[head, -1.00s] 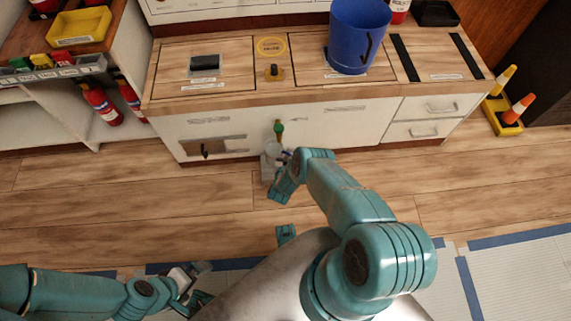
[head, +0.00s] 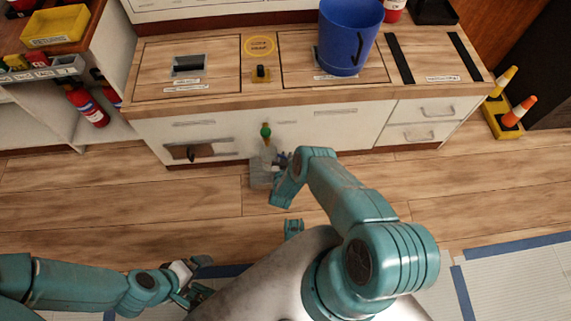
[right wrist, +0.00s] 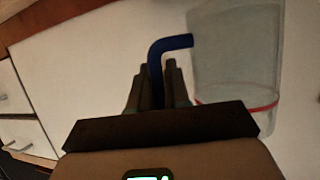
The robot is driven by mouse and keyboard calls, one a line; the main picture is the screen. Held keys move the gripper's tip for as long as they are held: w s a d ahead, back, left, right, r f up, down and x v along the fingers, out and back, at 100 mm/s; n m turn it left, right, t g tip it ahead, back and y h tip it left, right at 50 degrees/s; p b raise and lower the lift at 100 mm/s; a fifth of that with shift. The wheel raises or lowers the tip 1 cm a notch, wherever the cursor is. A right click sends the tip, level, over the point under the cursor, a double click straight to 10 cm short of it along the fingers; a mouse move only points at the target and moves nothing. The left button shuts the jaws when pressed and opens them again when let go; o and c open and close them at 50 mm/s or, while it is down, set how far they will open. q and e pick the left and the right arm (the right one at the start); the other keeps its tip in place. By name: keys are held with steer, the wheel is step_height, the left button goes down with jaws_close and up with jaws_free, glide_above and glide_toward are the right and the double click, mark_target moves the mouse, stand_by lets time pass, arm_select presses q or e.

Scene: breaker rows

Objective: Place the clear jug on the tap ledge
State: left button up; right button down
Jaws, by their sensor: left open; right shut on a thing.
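The clear jug (right wrist: 238,60) fills the right side of the right wrist view, see-through with a red line around it. My right gripper (right wrist: 155,82) is shut on its blue handle (right wrist: 172,45). In the head view the right gripper (head: 283,163) is low in front of the cabinet, beside the greyish see-through jug (head: 261,175). A tap with a green knob (head: 266,131) stands just behind and above it at the cabinet front. I cannot make out the tap ledge apart from the jug, or whether they touch. My left gripper (head: 198,280) is open and empty at lower left.
The wooden counter (head: 215,60) carries a blue bucket (head: 349,38) and a small black switch on a yellow base (head: 261,74). White cabinet doors (head: 330,128) face me. A fire extinguisher (head: 87,104) stands left, orange cones (head: 518,110) right. The wooden floor (head: 120,195) is clear.

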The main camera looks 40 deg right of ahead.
step_height(320, 180, down, 4)
steer(key=shift+r+b, duration=0.1)
steer(key=shift+b, duration=1.05)
steer(key=shift+f, duration=0.25)
steer(key=shift+r, duration=0.2)
steer(key=shift+f, duration=0.3)
steer(key=c, duration=1.1)
jaws_free()
steer(key=shift+r, duration=0.1)
steer(key=shift+r, duration=0.1)
